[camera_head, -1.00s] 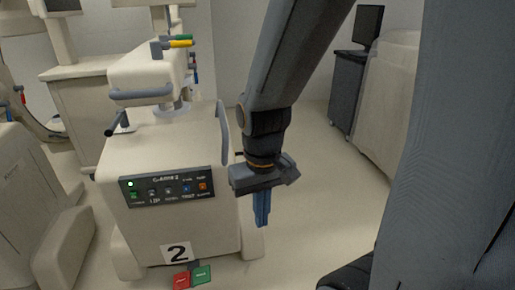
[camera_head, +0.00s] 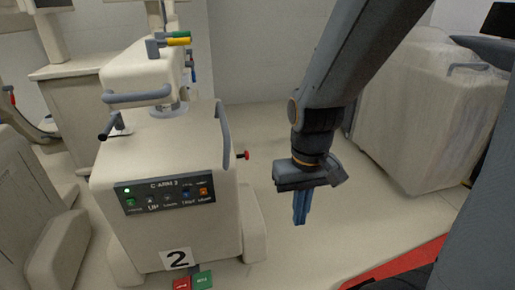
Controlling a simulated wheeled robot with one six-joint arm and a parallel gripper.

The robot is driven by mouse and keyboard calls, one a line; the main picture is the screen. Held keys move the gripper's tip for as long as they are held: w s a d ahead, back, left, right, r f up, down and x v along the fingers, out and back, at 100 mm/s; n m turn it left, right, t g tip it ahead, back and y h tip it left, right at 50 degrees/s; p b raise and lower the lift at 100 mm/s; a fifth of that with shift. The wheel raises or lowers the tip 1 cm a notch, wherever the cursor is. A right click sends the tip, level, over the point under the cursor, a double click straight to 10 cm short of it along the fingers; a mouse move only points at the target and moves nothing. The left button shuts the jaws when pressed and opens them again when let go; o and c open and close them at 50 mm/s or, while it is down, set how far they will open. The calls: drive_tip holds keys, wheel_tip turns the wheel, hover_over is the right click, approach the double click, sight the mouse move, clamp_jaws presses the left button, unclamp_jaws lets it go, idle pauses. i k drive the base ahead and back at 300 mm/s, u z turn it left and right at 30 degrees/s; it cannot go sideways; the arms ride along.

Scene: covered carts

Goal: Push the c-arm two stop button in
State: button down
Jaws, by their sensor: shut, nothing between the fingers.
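The C-arm 2 cart (camera_head: 165,240) stands left of centre, a cream body marked with a "2" card. Its dark front panel (camera_head: 165,194) reads "C ARM 2" and has a lit green lamp and several small coloured buttons. A red button on a short dark stem (camera_head: 246,155) sticks out from the cart's right side; it is the one that looks like a stop button. My gripper (camera_head: 300,208) points down with its blue fingers shut and empty. In the picture it is to the right of and below the red button, clearly apart from it.
A grey side handle (camera_head: 223,135) stands just left of the red button. Red and green pedals (camera_head: 202,280) lie at the cart's foot. A plastic-covered cart (camera_head: 430,120) stands at the right. Red floor marking (camera_head: 405,264) shows at lower right. Floor between the carts is clear.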

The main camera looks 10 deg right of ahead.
sight(246, 156)
drive_tip(key=i, duration=0.95)
drive_tip(key=u, duration=0.05)
